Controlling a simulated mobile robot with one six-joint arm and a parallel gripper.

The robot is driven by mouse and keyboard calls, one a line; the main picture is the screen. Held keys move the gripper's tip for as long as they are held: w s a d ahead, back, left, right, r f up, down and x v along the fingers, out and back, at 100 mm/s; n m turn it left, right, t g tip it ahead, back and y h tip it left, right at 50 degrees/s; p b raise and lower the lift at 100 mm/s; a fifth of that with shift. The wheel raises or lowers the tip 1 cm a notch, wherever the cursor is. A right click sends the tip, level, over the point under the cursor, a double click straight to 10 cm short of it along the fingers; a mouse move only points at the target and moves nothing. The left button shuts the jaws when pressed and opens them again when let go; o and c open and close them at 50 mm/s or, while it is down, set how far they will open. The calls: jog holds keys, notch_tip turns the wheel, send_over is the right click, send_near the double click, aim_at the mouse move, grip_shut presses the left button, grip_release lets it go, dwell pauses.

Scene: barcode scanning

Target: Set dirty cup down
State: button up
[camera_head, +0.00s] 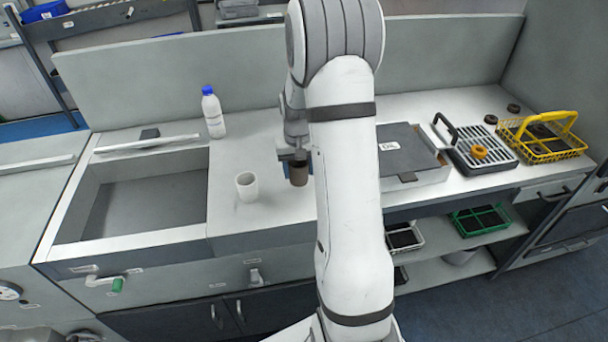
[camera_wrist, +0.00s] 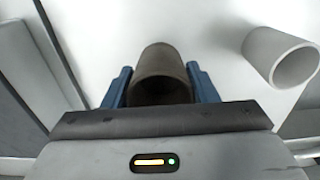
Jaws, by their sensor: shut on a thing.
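A dark brown cup (camera_head: 298,174) hangs upright below my gripper (camera_head: 294,156) in the head view, just left of my arm. In the wrist view the same brown cup (camera_wrist: 161,76) sits between the two blue fingers of my gripper (camera_wrist: 160,88), which are shut on its sides. I cannot tell whether its base touches the counter. A white cup (camera_head: 246,186) stands on the counter to the left of the brown one. The white cup also shows at the right of the wrist view (camera_wrist: 282,57), apart from my fingers.
An open sink basin (camera_head: 140,200) lies left of the cups. A white bottle with a blue cap (camera_head: 213,112) stands behind. Right of my arm are a grey flat box (camera_head: 405,150), a slatted rack (camera_head: 480,150) and a yellow basket (camera_head: 545,140). Bare counter surrounds the white cup.

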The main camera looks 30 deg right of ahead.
aim_at(300, 176)
jog(key=shift+s+f, duration=0.2)
jog(key=shift+f, duration=0.4)
jog(key=shift+s+f, duration=0.2)
jog(key=shift+f, duration=0.35)
jog(key=shift+w+d+f, duration=0.15)
jog(key=shift+f, duration=0.15)
jog(key=shift+w+d+f, duration=0.1)
jog(key=shift+w+f, duration=0.1)
jog(key=shift+w, duration=0.1)
jog(key=shift+f, duration=0.1)
jog(key=o, duration=1)
jog(key=shift+s+a, duration=0.2)
jog(key=shift+s, duration=0.15)
jog(key=shift+w, duration=0.1)
jog(key=shift+d, duration=0.1)
